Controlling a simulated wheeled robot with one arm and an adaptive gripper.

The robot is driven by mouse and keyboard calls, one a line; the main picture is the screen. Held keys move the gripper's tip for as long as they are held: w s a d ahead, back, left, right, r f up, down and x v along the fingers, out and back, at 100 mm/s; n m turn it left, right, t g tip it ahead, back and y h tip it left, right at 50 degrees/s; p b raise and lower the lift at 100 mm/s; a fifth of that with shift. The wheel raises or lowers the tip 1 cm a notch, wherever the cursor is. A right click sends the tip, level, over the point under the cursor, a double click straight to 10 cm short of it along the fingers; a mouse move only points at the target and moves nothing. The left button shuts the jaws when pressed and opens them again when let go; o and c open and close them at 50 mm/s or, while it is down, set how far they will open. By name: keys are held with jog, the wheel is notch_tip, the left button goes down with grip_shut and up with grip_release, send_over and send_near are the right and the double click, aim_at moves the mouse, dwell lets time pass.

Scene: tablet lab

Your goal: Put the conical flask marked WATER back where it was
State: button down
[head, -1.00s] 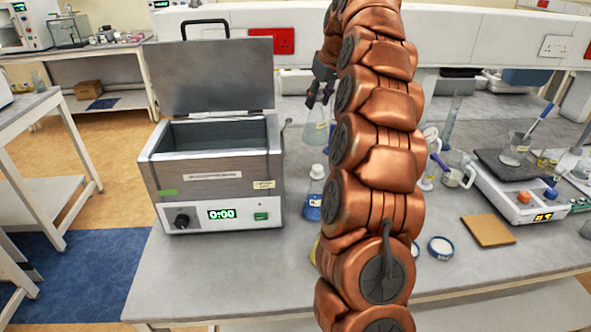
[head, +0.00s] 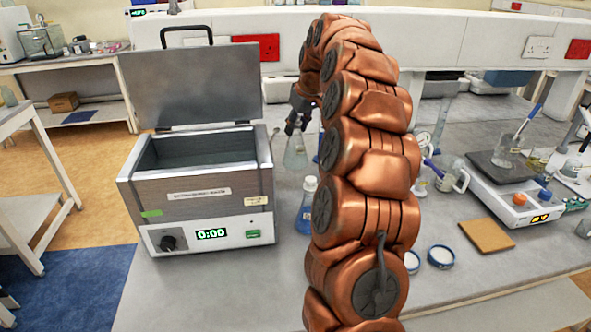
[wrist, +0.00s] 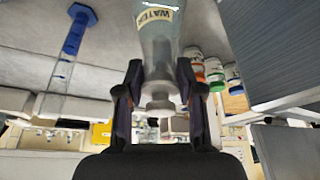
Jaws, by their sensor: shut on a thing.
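The conical flask marked WATER (wrist: 160,40) is clear glass with a cream label. My gripper (wrist: 158,92) is shut on its neck, with one dark finger on each side, in the wrist view. In the head view my gripper (head: 297,122) is beyond the water bath's right rear corner, and the flask (head: 295,152) hangs below it, upright. My copper arm stands close to its right side. I cannot tell whether the flask's base touches the bench.
The open grey water bath (head: 195,185) stands left of the flask, lid raised. A capped flask of blue liquid (head: 306,208) stands nearer, by my arm. A balance (head: 515,195) and glassware are at right. The wrist view shows a blue-based cylinder (wrist: 75,40) and several capped bottles (wrist: 214,72).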

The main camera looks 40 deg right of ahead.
aim_at(297, 155)
notch_tip(297, 155, down, 9)
jog(key=p, duration=0.2)
jog(key=shift+p, duration=0.3)
jog(key=shift+f, duration=0.15)
jog(key=shift+f, duration=0.2)
jog(key=c, duration=0.7)
grip_release()
jog(key=shift+r, duration=0.1)
jog(key=b+v, duration=0.3)
jog(key=v, duration=0.9)
jog(key=shift+r+b, duration=0.2)
jog(key=shift+b, duration=0.15)
